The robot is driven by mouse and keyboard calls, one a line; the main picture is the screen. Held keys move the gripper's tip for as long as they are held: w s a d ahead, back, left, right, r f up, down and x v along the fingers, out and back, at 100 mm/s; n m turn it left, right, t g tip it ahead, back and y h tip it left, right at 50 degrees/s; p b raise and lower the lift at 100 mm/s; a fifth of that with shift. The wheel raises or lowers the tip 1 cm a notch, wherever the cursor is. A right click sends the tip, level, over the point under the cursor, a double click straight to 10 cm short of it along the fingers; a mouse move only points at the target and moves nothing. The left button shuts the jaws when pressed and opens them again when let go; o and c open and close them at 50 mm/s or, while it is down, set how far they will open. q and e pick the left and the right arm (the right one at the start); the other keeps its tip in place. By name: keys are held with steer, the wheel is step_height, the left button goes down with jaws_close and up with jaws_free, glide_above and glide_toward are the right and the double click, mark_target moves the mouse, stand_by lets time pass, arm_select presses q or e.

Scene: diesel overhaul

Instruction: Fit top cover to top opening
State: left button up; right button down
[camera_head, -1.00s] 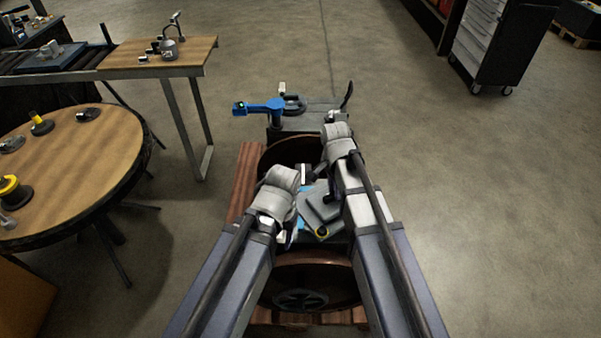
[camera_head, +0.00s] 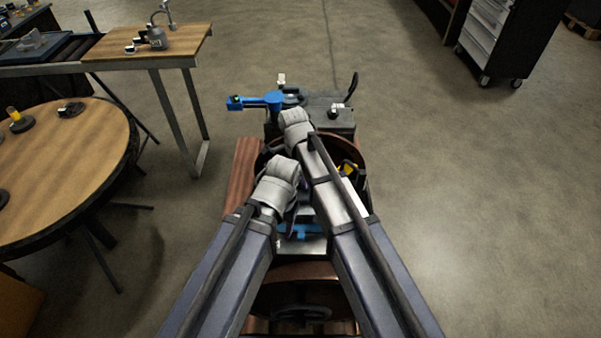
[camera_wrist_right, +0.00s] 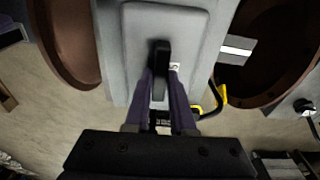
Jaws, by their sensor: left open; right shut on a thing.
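The top cover (camera_wrist_right: 115,60) is a grey rounded plate with a raised panel and an upright black handle (camera_wrist_right: 161,58). In the right wrist view my right gripper (camera_wrist_right: 161,90) is shut on this handle. In the head view my right arm hides the cover and the right fingers. The engine (camera_head: 325,121) stands under both arms. My left gripper (camera_head: 289,212) is open, low over the engine's near part, with its fingers largely hidden by its own wrist. I cannot make out the top opening, nor whether the cover touches the engine.
Brown-red wheels (camera_wrist_right: 283,88) flank the engine in the wrist view. A blue part (camera_head: 255,102) juts left at its far end. A yellow part (camera_head: 348,168) sits right of my right arm. A round table (camera_head: 70,170) stands left.

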mark_target(300, 192)
arm_select(q)
steer(key=shift+w+f, duration=0.15)
steer(key=shift+w, duration=0.2)
arm_select(e)
steer(key=shift+w+a+f+m, duration=0.1)
steer(key=shift+w+a+m, duration=0.2)
steer(key=shift+a, duration=0.1)
arm_select(q)
steer(key=shift+f, duration=0.15)
arm_select(e)
steer(key=shift+f, duration=0.15)
arm_select(q)
step_height(300, 192, down, 7)
steer(key=b, duration=0.7)
arm_select(e)
step_height(300, 192, down, 7)
steer(key=shift+r, duration=0.1)
arm_select(q)
steer(key=shift+f+b, duration=0.8)
steer(key=shift+b, duration=0.2)
arm_select(e)
steer(key=shift+f, duration=0.9)
arm_select(q)
steer(key=shift+r, duration=0.1)
arm_select(e)
steer(key=shift+r, duration=0.1)
steer(key=c, duration=0.7)
jaws_free()
